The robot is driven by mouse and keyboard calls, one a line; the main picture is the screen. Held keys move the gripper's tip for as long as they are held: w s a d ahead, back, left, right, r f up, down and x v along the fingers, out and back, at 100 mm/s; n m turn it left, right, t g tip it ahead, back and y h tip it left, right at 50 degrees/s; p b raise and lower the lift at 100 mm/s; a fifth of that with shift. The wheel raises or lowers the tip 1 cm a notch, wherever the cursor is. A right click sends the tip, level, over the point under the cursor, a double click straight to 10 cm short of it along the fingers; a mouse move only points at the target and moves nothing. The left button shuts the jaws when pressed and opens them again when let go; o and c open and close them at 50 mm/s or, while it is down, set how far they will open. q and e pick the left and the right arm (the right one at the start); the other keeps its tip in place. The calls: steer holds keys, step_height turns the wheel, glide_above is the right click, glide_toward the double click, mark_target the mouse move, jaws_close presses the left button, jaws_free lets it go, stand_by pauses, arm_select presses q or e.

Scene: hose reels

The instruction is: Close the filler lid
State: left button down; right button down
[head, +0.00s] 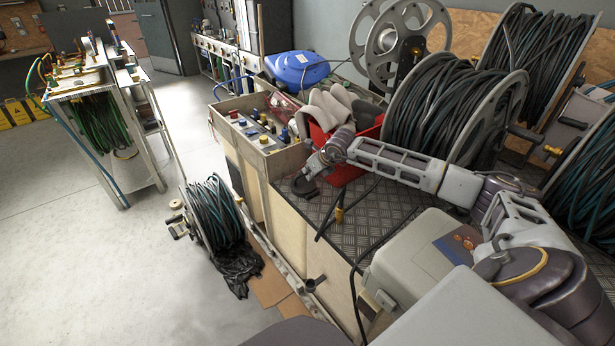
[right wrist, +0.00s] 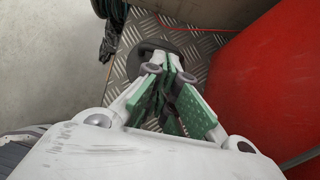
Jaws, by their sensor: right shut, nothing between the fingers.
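A dark, rounded piece (right wrist: 150,52), which looks like the filler lid or its rim, sits on the diamond-plate deck just beyond my right fingertips in the right wrist view. In the head view a dark curved shape (head: 303,187) shows at the deck's left edge, below the end of my right arm. My right gripper (head: 314,168) reaches down over that edge. In the wrist view its green-padded fingers (right wrist: 171,73) are together and empty. They overlap the dark piece; I cannot tell whether they touch it or how far the lid is open. My left gripper is out of view.
A red bin (head: 346,172) with pale gloves stands close beside my right gripper; its red wall (right wrist: 265,85) fills the wrist view's right side. A control box (head: 262,142) stands behind. Cable reels (head: 450,115) and a grey case (head: 415,255) crowd the right.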

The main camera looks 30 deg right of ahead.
steer(key=v, duration=1)
steer(key=shift+w+r, duration=0.2)
steer(key=shift+w, duration=0.1)
stand_by(0.4)
